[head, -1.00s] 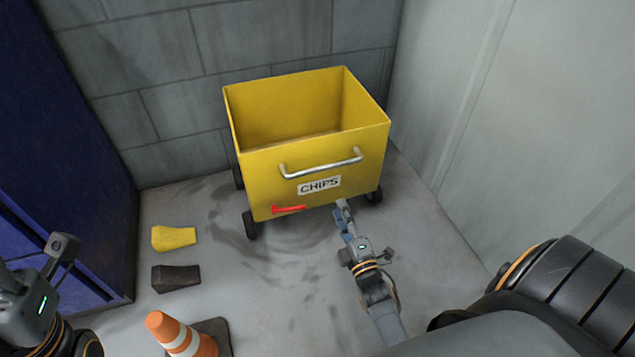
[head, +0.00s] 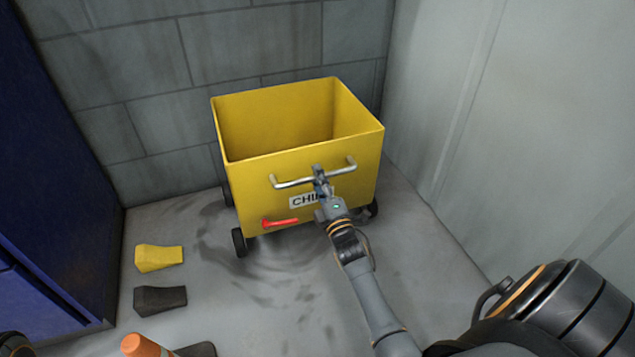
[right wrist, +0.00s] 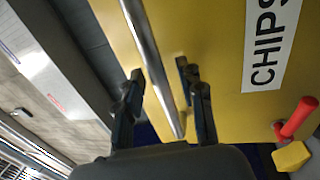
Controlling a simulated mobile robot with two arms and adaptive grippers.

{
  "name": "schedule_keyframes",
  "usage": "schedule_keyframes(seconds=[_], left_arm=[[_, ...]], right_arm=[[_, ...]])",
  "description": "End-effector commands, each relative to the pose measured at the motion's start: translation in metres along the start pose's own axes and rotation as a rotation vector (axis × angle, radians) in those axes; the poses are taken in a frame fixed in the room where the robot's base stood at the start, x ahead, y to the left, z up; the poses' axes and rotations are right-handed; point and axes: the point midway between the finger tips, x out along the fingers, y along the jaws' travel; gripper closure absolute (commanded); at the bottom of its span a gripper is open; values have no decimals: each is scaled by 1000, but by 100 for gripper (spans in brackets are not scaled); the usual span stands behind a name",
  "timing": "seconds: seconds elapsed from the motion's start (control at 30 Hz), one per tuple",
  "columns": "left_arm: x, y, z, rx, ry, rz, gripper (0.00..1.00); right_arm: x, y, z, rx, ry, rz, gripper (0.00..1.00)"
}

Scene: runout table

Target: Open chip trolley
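The yellow chip trolley (head: 250,190) stands on dark wheels near the block wall, its open top facing up. A silver bar handle (head: 291,183) crosses its front above the partly covered CHIPS label (head: 303,201). A red lever (head: 280,223) sits low on the front. My right gripper (head: 318,175) is at the middle of the handle. In the right wrist view the handle bar (right wrist: 150,58) runs between the two spread fingers of my right gripper (right wrist: 160,72), with gaps showing beside it. My left gripper is out of view.
A yellow wedge (head: 158,258) and a black wedge (head: 160,298) lie on the floor left of the trolley. An orange cone (head: 142,345) is at the bottom edge. A blue cabinet (head: 50,200) stands left, a pale wall (head: 500,120) right.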

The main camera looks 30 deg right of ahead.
Motion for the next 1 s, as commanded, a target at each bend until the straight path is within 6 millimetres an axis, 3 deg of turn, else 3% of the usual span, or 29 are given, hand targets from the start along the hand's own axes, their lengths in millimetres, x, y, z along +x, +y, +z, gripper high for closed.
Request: schedule_keyframes(seconds=[0.37,0.57,0.6,1.0], left_arm=[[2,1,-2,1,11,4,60],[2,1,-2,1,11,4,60],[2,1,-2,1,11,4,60],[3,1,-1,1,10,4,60]], right_arm=[[8,0,0,0,0,-2,62],[7,0,0,0,0,-1,98],[7,0,0,0,0,-1,100],[7,0,5,-1,0,-3,100]])
